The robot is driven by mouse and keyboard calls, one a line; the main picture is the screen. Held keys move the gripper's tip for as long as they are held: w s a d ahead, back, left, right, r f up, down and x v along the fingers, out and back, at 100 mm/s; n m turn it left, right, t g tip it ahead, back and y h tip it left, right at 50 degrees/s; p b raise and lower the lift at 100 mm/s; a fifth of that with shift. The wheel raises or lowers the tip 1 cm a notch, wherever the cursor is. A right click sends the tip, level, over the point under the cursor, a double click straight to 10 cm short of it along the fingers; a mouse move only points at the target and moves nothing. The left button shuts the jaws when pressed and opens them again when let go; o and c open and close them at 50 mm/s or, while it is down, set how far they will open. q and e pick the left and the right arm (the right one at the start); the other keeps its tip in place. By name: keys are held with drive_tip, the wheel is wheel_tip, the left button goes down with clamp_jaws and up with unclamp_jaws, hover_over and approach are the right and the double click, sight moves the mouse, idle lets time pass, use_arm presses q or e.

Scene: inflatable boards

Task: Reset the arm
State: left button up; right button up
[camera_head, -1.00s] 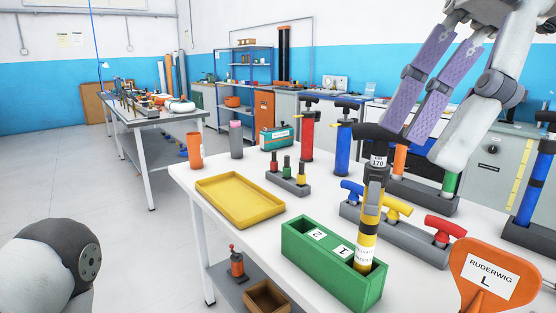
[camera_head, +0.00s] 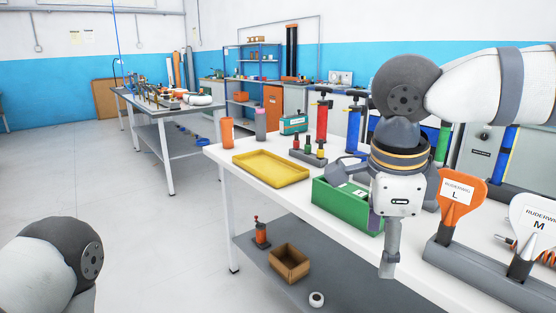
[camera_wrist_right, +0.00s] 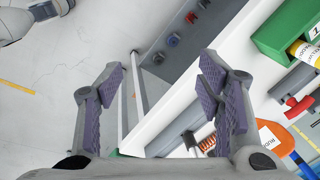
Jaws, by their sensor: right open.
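My right arm reaches in from the right in the head view, its wrist and right gripper (camera_head: 385,215) hanging in front of the green box and the table's front edge. In the right wrist view the right gripper (camera_wrist_right: 165,92) is open, its purple-padded fingers wide apart with nothing between them. The green box (camera_head: 333,201) stands on the table, partly hidden behind my gripper. My left gripper is out of view; only a left arm link shows.
The white table (camera_head: 290,205) holds a yellow tray (camera_head: 270,170), red and blue pumps (camera_head: 322,118), and orange (camera_head: 460,192) and white (camera_head: 532,222) paddles in a grey rack. A lower shelf carries a cardboard box (camera_head: 289,262). The floor at left is clear.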

drive_tip(key=s+d+f+n+t+h, duration=0.1)
drive_tip(key=s+d+f+n+t, duration=0.15)
drive_tip(key=f+n, duration=0.75)
drive_tip(key=s+d+f+n+t+h, duration=0.1)
drive_tip(key=s+f, duration=0.2)
drive_tip(key=f, duration=1.5)
drive_tip(key=s+d+f+n+g+y, duration=0.1)
drive_tip(key=s+f+n+g, duration=0.2)
drive_tip(key=s, duration=1)
drive_tip(key=s+d+f+n+g+y, duration=0.2)
drive_tip(key=s+f+n+g, duration=0.2)
drive_tip(key=s, duration=1)
drive_tip(key=shift+f+n, duration=0.7)
drive_tip(key=shift+n, duration=0.5)
